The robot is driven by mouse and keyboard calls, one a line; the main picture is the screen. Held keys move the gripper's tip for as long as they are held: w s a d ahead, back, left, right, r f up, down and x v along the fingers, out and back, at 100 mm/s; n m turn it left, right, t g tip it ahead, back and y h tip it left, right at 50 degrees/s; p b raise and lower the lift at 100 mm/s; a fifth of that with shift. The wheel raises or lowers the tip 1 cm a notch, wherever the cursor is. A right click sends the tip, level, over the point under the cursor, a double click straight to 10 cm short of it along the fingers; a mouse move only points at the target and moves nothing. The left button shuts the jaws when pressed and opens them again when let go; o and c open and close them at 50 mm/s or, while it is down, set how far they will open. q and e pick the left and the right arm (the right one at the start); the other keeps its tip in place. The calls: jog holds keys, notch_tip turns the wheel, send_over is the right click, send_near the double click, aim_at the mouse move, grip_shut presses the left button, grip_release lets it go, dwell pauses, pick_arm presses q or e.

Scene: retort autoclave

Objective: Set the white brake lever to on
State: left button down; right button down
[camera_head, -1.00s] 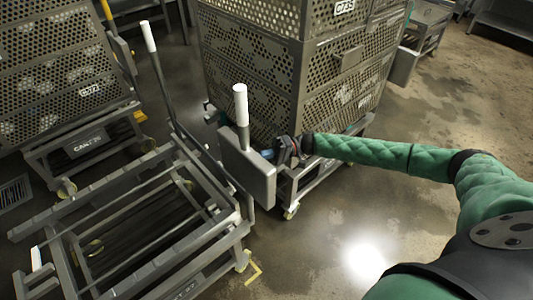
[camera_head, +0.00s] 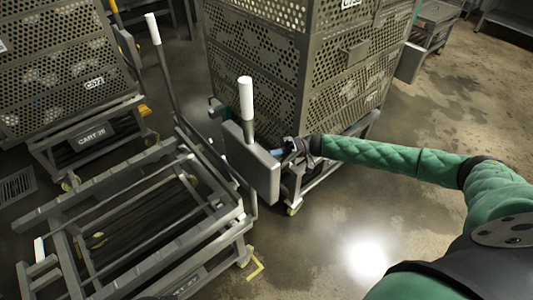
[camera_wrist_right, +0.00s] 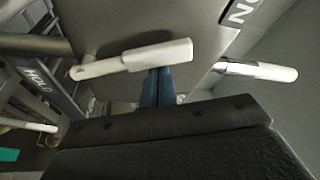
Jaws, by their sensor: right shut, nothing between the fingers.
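In the head view a white-gripped lever (camera_head: 246,97) stands upright above a grey box (camera_head: 262,172). A second white-gripped lever (camera_head: 153,28) stands farther left, by the empty cart frame. In the right wrist view a white handle (camera_wrist_right: 135,60) lies just beyond my right gripper's blue fingertips (camera_wrist_right: 157,88), and another white handle (camera_wrist_right: 258,71) is to the right. I cannot tell whether the fingertips touch the nearer handle, or which handle is the brake lever. My right gripper (camera_head: 284,152) is shut and empty beside the grey box, partly hidden by it. My left gripper is not in view.
A tall perforated basket stack (camera_head: 280,60) stands behind the box. An empty cart frame (camera_head: 130,215) fills the lower left, with another loaded cart (camera_head: 65,90) behind it. The floor (camera_head: 430,125) at right is open. A "HOLD" label (camera_wrist_right: 38,78) shows in the wrist view.

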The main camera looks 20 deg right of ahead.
jog(key=shift+s+d+f+n, duration=0.15)
jog(key=shift+s+f+n, duration=0.1)
jog(key=shift+s+n, duration=0.4)
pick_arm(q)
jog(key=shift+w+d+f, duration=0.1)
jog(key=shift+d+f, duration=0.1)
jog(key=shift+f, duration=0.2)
pick_arm(e)
jog(key=shift+s+d+f+n+g+y, duration=0.15)
jog(key=shift+s+d+n+g+y, duration=0.05)
jog(key=shift+s+n+g+y, duration=0.2)
jog(key=shift+s, duration=0.1)
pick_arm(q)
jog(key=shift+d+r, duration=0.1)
pick_arm(e)
jog(key=shift+d+f, duration=0.1)
jog(key=shift+d, duration=0.05)
